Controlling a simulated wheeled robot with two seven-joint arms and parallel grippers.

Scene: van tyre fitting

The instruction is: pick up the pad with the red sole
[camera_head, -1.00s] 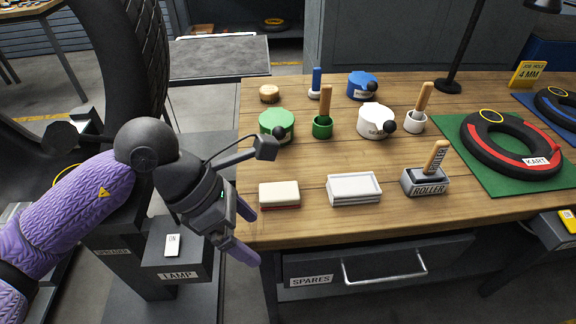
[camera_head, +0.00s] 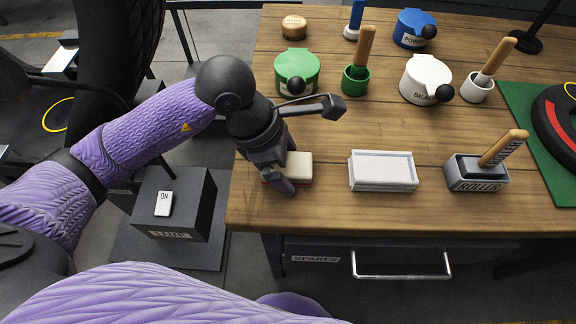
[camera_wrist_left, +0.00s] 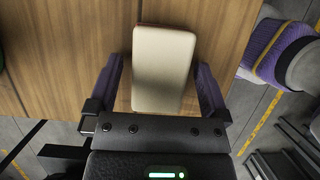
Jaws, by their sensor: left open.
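The pad with the red sole (camera_head: 299,168) lies on the workbench near its front left corner. Its top is cream, and a little red shows along its lower edge. In the left wrist view the pad (camera_wrist_left: 163,68) lies between the two purple fingers, its near end reaching in between them. My left gripper (camera_head: 284,172) is open over the left part of the pad; it also shows in the left wrist view (camera_wrist_left: 160,92). Gaps show beside the pad, and I cannot tell how far the fingertips are above the bench. My right gripper is not in view.
Green (camera_head: 297,70), white (camera_head: 425,78) and blue (camera_head: 413,29) lidded pots stand behind. A lamp switch box (camera_head: 173,203) stands left of the workbench (camera_head: 330,215).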

